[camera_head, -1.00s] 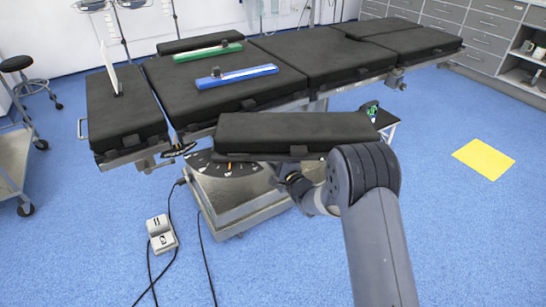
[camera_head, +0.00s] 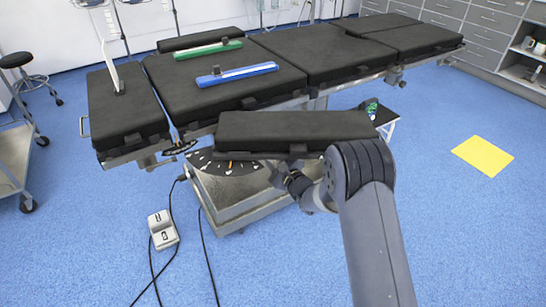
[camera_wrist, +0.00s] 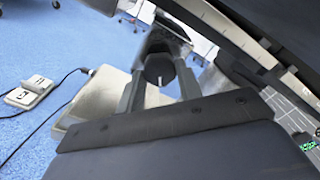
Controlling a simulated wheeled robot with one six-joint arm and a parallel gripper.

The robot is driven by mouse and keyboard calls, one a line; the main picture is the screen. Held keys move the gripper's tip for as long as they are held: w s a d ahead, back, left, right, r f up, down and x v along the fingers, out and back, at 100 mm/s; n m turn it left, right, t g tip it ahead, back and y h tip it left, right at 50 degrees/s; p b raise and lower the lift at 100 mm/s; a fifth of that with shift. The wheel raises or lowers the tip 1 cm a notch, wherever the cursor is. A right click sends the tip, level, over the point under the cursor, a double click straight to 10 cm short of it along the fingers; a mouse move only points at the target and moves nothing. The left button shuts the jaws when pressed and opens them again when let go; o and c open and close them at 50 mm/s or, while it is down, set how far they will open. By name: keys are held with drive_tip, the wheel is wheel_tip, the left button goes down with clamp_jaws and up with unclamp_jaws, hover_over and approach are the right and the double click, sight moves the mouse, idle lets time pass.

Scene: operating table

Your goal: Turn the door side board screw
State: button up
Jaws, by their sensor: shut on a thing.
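The door side board (camera_head: 295,125) is a black padded board along the near side of the operating table, in the head view. The screw (camera_wrist: 159,69) is a dark round knob under the board edge, with a light mark below it, in the wrist view. My gripper (camera_wrist: 158,88) has one finger on each side of the knob and is shut on it. In the head view my gripper (camera_head: 282,174) is small and dark below the board, and the screw cannot be made out there.
The operating table (camera_head: 340,55) carries a blue strip (camera_head: 237,75) and a green strip (camera_head: 208,49). The metal table base (camera_head: 235,200) stands close behind my gripper. A foot pedal (camera_head: 162,230) with cables lies on the blue floor. A yellow sheet (camera_head: 482,157) lies at the right.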

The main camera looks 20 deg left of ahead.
drive_tip(key=o, duration=1)
drive_tip(key=p+v, duration=0.1)
drive_tip(key=v, duration=1)
drive_tip(key=shift+p, duration=0.3)
drive_tip(key=shift+w, duration=0.15)
